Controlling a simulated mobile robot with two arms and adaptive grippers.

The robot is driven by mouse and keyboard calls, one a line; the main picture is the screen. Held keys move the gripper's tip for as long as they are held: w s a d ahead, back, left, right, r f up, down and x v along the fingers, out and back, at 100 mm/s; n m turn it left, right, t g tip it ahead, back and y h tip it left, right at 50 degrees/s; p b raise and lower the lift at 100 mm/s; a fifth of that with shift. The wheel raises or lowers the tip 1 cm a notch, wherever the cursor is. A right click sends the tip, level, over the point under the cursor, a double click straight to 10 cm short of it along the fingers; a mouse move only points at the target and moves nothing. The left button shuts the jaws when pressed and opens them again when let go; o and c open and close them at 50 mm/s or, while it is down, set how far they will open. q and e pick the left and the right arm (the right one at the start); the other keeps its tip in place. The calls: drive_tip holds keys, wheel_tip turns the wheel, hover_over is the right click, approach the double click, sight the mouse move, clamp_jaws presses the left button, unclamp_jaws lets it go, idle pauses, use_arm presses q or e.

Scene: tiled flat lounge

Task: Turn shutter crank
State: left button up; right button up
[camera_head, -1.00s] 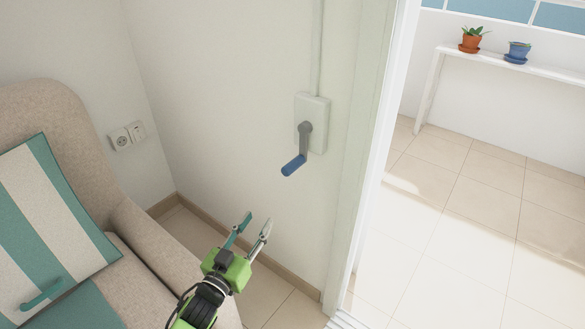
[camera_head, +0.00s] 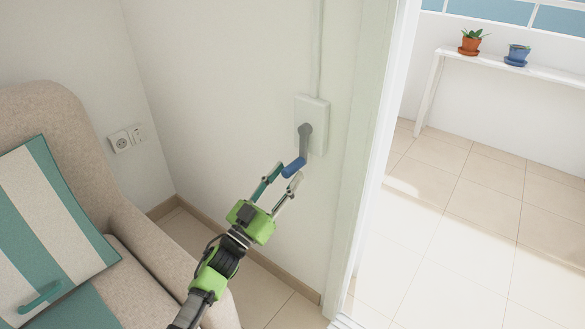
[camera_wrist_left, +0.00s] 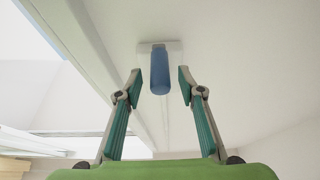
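The shutter crank is a grey arm (camera_head: 304,143) with a blue handle (camera_head: 294,168), hanging down and a little left from a white wall box (camera_head: 314,112). My left gripper (camera_head: 287,174) is at the blue handle, its two fingers open. In the left wrist view the blue handle (camera_wrist_left: 160,72) stands between the open fingertips (camera_wrist_left: 160,85), with a gap on each side. The grey arm is mostly hidden behind the handle there. My right gripper is in neither view.
A beige armchair (camera_head: 150,245) with a striped cushion (camera_head: 45,225) stands at the left. A wall socket (camera_head: 120,141) is behind it. An open doorway at the right leads to a tiled floor (camera_head: 450,240) and a white shelf (camera_head: 545,70) with two potted plants.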

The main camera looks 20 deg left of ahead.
sight(292, 167)
use_arm(q)
drive_tip(key=shift+x, duration=1.65)
clamp_jaws()
drive_tip(key=shift+a, duration=0.1)
